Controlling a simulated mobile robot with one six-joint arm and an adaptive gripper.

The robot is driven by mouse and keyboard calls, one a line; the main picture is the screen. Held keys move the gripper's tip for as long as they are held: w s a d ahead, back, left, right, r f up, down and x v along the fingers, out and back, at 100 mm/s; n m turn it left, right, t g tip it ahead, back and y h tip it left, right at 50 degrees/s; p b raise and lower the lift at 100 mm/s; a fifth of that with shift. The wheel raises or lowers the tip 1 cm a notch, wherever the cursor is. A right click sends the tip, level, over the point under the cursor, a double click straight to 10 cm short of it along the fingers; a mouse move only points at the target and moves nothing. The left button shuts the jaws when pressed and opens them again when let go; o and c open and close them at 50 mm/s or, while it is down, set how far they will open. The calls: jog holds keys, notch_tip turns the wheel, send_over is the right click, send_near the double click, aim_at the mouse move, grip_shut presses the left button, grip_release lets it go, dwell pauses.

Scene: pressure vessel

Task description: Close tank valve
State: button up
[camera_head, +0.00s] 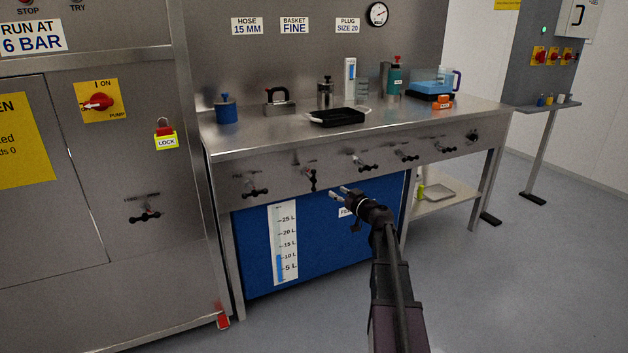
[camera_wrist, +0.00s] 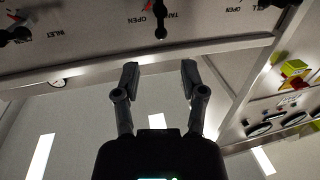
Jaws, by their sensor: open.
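Several dark valve handles line the front panel of the steel bench in the head view. One of them (camera_head: 311,178) stands upright, while the valve to its left (camera_head: 252,187) and the valve to its right (camera_head: 366,163) lie crosswise. Their labels are too small to read there. In the wrist view, a dark handle (camera_wrist: 160,22) beside a label starting "TA" and the word "OPEN" points toward my gripper (camera_wrist: 160,72). My gripper is open and empty, with a gap between its fingers and that handle. In the head view my gripper (camera_head: 341,194) is in front of the bench, below the valve row.
A blue tank front (camera_head: 330,252) with a litre scale (camera_head: 284,243) is under the bench. A black tray (camera_head: 338,117) and other items stand on top. A steel cabinet (camera_head: 150,260) with a feed valve (camera_head: 146,215) is at left. Floor at right is largely clear.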

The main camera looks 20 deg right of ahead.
aim_at(313, 187)
jog(key=shift+w, duration=0.1)
jog(key=x, duration=1.3)
jog(key=shift+w+a, duration=0.15)
jog(key=shift+w, duration=0.15)
grip_shut()
